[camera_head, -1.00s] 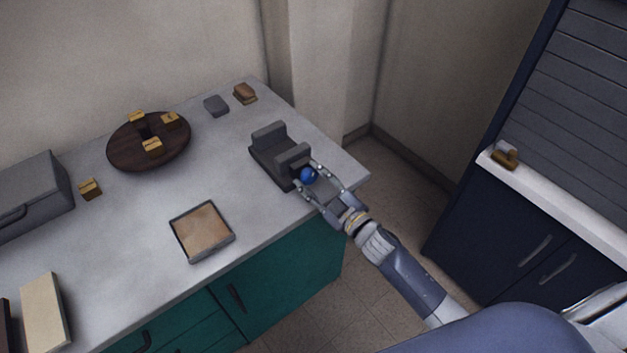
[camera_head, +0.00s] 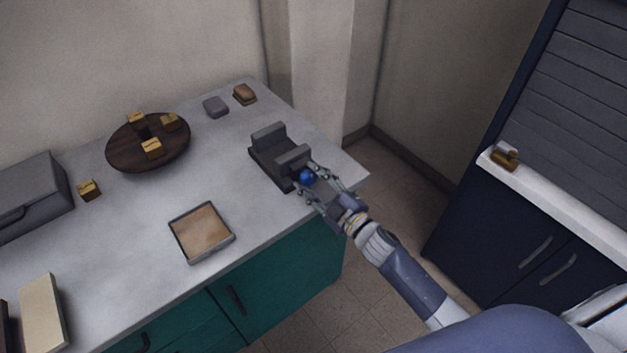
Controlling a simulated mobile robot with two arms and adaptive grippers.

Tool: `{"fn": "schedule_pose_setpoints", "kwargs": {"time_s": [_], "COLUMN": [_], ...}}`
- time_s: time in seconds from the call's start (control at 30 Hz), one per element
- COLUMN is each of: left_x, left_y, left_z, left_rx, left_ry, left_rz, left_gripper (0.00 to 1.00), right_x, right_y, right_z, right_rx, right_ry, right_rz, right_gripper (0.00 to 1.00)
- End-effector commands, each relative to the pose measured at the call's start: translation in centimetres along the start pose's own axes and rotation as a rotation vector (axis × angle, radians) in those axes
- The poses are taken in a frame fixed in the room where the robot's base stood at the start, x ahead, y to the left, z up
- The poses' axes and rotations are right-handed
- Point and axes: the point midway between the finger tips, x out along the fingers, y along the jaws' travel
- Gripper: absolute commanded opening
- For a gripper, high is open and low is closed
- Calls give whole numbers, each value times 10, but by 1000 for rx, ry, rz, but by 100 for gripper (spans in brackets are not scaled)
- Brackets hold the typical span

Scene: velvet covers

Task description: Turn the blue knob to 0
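The blue knob (camera_head: 306,177) is a small round ball-like part on the front side of a dark grey device (camera_head: 272,172), which stands near the right end of the counter. My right gripper (camera_head: 307,179) comes in from the lower right, with one finger on each side of the knob. The fingers sit close against the knob and look shut on it, partly covering it. Any scale or 0 mark is too small or hidden to see. My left gripper is not in view.
On the grey counter (camera_head: 265,218) are a square tray (camera_head: 201,257), a round dark board (camera_head: 120,158) with several yellowish blocks, a grey box (camera_head: 38,185) and small blocks at the back. A dark blue cabinet (camera_head: 500,235) stands at right, beyond open floor.

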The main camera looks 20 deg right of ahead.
Motion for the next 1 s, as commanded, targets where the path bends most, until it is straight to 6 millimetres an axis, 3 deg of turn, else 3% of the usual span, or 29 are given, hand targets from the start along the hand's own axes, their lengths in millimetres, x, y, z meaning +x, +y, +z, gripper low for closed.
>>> {"fn": "schedule_pose_setpoints", "kwargs": {"time_s": [0.07,0.63,1.0], "left_x": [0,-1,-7], "left_y": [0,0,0], "left_z": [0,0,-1], "left_rx": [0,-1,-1], "left_ry": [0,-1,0], "left_rz": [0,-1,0], "left_gripper": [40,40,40], "right_x": [0,0,0], "right_y": [0,0,0], "right_z": [0,0,-1], "right_rx": [0,28,401], "right_ry": [1,-1,-1], "right_rz": [0,0,0], "right_gripper": [60,60,60]}}
